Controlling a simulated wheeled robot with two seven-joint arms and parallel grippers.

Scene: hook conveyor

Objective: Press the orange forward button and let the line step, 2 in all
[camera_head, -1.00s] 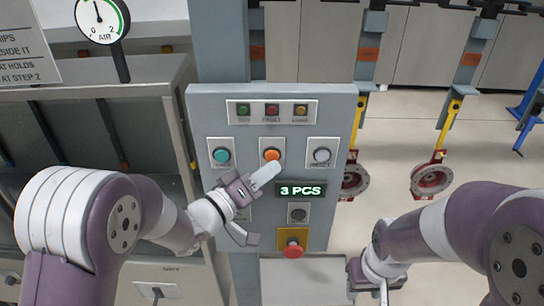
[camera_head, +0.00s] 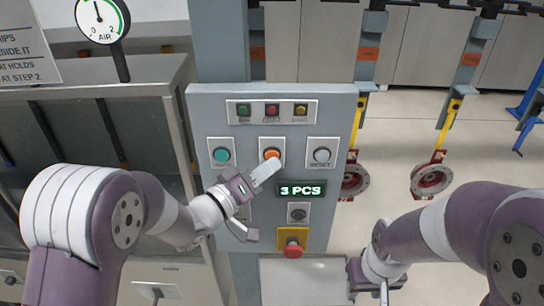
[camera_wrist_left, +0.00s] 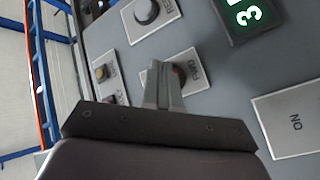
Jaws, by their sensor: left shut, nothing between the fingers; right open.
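The orange forward button (camera_head: 271,154) sits on a white plate in the middle of the grey control panel (camera_head: 345,110). My left gripper (camera_head: 277,163) is shut and empty, its fingertips at the lower right edge of the button. In the left wrist view my left gripper (camera_wrist_left: 162,75) covers part of the FWD plate (camera_wrist_left: 196,62), and the button (camera_wrist_left: 180,72) is partly hidden behind the fingers. I cannot tell whether the tips touch it. The display (camera_head: 300,190) reads "3 PCS". My right gripper (camera_head: 384,292) is open at the bottom, apart from the panel, partly cut off.
A teal button (camera_head: 221,155) is left of the orange one, a reset button (camera_head: 322,155) right. A red stop button (camera_head: 292,250) sits low on the panel. Yellow hooks with red rings (camera_head: 431,180) hang right of the panel. An air gauge (camera_head: 101,17) stands upper left.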

